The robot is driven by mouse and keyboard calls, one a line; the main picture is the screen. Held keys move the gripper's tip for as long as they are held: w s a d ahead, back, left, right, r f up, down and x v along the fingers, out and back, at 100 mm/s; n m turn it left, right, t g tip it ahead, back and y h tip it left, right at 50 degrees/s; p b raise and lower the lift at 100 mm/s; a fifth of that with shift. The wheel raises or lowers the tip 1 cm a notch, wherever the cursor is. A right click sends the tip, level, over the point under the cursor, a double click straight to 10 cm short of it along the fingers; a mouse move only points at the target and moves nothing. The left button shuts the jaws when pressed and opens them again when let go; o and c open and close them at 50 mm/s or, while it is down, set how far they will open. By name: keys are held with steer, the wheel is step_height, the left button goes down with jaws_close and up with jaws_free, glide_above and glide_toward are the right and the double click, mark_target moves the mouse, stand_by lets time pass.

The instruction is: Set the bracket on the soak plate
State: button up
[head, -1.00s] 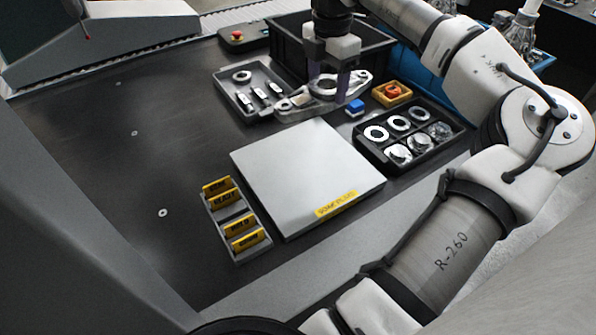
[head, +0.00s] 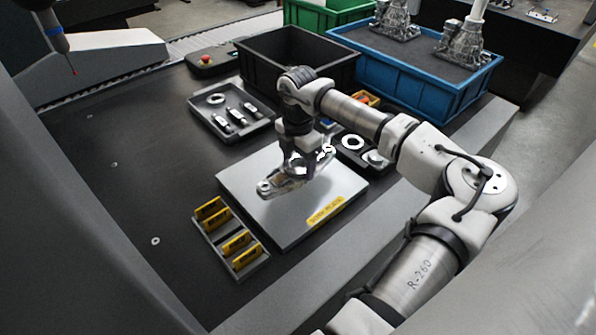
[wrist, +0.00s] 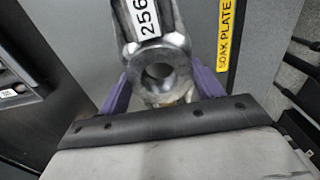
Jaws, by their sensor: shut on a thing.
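The bracket (head: 272,187) is a grey metal arm with round bosses; in the wrist view it (wrist: 151,50) carries a white label reading 256. My gripper (head: 299,172) is over the soak plate and shut on the bracket. In the wrist view its purple fingers (wrist: 162,88) stand on both sides of the bracket's ring end. The soak plate (head: 285,228) is a flat, light grey square with a yellow label. The bracket is low over the plate's middle and far part; I cannot tell whether it touches. My gripper hides part of the bracket's right end.
A rack with yellow tags (head: 231,238) stands left of the plate. A tray of small parts (head: 205,117) lies behind it. A black bin (head: 335,77) and a blue bin (head: 425,95) stand at the back. The table's left side is mostly clear.

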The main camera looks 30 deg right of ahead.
mark_target(298, 175)
steer(key=shift+f+p, duration=0.3)
steer(key=shift+f, duration=1.9)
steer(key=shift+f, duration=0.2)
steer(key=o, duration=1.4)
steer(key=shift+c, duration=0.2)
steer(key=shift+r, duration=0.15)
step_height(298, 175, up, 12)
steer(key=b, duration=0.2)
